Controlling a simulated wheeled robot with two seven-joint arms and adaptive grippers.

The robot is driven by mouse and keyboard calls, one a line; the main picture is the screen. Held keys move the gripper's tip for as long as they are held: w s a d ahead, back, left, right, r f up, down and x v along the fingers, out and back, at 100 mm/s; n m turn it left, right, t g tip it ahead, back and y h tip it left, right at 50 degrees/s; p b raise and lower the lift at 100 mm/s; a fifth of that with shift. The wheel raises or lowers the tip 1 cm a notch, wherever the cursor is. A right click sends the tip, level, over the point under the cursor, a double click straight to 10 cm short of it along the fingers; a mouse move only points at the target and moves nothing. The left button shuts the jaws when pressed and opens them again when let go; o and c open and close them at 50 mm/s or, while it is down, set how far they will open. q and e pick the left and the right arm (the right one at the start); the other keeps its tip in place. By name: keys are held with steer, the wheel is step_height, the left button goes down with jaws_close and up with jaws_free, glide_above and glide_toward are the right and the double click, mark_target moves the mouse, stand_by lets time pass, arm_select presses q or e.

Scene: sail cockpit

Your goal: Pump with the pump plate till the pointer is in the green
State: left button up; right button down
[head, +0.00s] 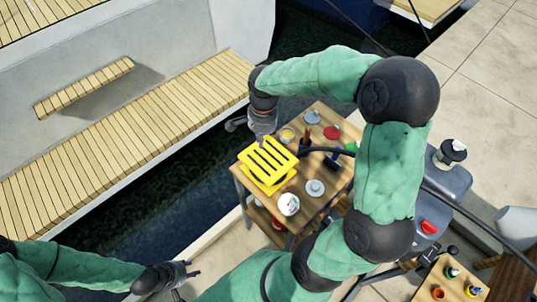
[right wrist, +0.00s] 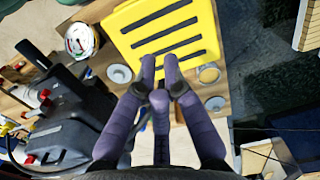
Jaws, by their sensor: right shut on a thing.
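The yellow pump plate (head: 268,160), with dark slots, sits on the wooden table and looks tilted; it fills the top of the right wrist view (right wrist: 165,35). My right gripper (head: 263,137) is at the plate's far edge, its fingers (right wrist: 160,66) shut on it. A round white gauge (head: 288,204) stands beside the plate; in the right wrist view its dial (right wrist: 82,40) shows red and green marks, but the pointer is too small to read surely. My left gripper (head: 188,277) is at the bottom left, open and empty, away from the table.
The wooden table (head: 325,205) also holds grey, red and green round pieces and a small blue tool. A dark hose arches over it. Grey canisters (head: 450,180) stand to the right. Dark water (head: 150,220) lies between quay and boat. A small crate (head: 455,280) holds bottles.

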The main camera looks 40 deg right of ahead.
mark_target(270, 161)
steer(key=shift+m+h, duration=0.3)
steer(key=shift+m, duration=0.5)
steer(key=d+r, duration=0.1)
steer(key=s+d+r, duration=0.1)
steer(key=r, duration=0.1)
steer(key=shift+s+d+r, duration=0.1)
steer(key=shift+d+r, duration=0.1)
steer(key=shift+r, duration=0.1)
step_height(270, 161, down, 14)
steer(key=b, duration=0.3)
step_height(270, 161, down, 6)
steer(key=b, duration=0.5)
steer(key=shift+r, duration=0.1)
steer(key=shift+s+a, duration=0.1)
steer(key=shift+s, duration=0.05)
